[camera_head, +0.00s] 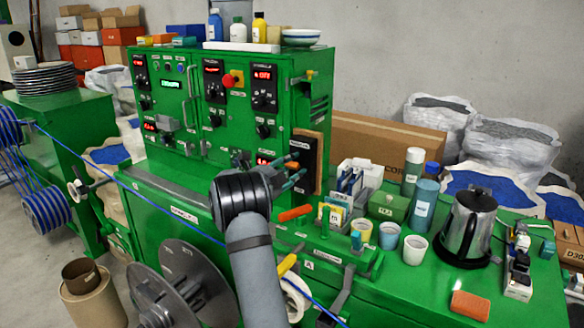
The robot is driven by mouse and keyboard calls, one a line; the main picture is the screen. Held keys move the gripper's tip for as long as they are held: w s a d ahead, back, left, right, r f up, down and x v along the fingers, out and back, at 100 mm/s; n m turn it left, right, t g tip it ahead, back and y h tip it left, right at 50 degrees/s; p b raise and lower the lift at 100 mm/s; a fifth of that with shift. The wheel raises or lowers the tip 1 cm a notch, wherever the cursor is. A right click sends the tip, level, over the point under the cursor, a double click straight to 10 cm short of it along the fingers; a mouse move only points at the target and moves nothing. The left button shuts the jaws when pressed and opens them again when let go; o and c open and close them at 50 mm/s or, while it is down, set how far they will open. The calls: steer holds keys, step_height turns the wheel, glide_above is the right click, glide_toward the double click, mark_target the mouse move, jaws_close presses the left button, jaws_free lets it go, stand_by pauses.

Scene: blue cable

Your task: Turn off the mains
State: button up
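A green control cabinet (281,79) stands at the back of the green bench, with dark dials, red displays and small knobs on its front. A red knob on a yellow plate (233,79) sits high on its right door. A black panel (303,156) with small pale labels is on a wooden board at the cabinet's right front corner. I cannot tell which of these is the mains switch. My gripper (291,175) is just in front of the black panel, partly hidden behind my wrist. Whether it touches the panel, and whether its fingers are apart, is unclear.
Cups (415,249), a steel kettle (467,228), bottles and small boxes crowd the bench to the right. An orange-handled tool (295,213) lies close to my arm. A blue cable (130,186) crosses in front, above grey reels (180,286).

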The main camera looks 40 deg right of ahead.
jaws_close()
steer(key=shift+f, duration=0.1)
